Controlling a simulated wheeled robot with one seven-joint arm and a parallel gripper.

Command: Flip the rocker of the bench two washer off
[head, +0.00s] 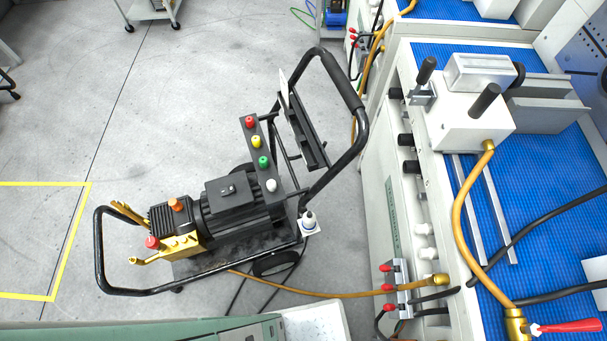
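A pressure washer (231,222) with a black motor, brass pump and black tube frame stands on the floor beside the bench. On top of its motor is a dark box (228,203) with a small dark part (228,189) that may be the rocker. It is too small to tell which way it is tipped. A sloping dark strip carries red, yellow, green and white nozzles. The bench (380,210) to its right bears a green label (393,210) too small to read. My gripper is not in view.
The washer's handle (346,85) rises close to the bench front. A green cabinet-like surface (150,331) crosses the bottom edge. Grey floor (190,90) is clear behind and left, with yellow tape.

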